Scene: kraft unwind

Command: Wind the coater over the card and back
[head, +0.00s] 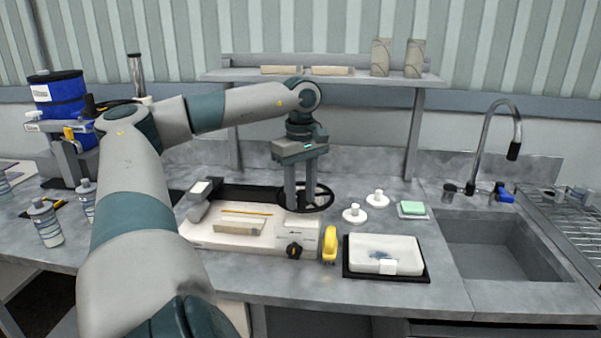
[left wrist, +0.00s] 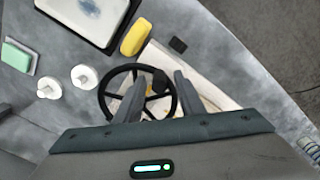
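The coater (head: 205,237) is a pale flat machine on the bench, with a black round handwheel (head: 326,203) at its right rear. A light card-like strip (head: 236,228) lies on its bed, with a thin yellow bar (head: 246,213) behind it. My left gripper (head: 299,206) points down over the handwheel, its two fingers apart. In the left wrist view the handwheel (left wrist: 104,97) lies beneath the fingers, and a dark knob (left wrist: 160,80) on its rim shows between the fingertips (left wrist: 159,84). I cannot tell whether the fingers touch it. My right gripper is out of view.
A yellow object (head: 329,245) stands close to the coater's right side. Right of it are a black tray (head: 424,271) with a white pad, two white knobbed discs (head: 354,215) and a green sponge (head: 412,208). A sink (head: 500,245) is at right; bottles (head: 46,224) stand at left.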

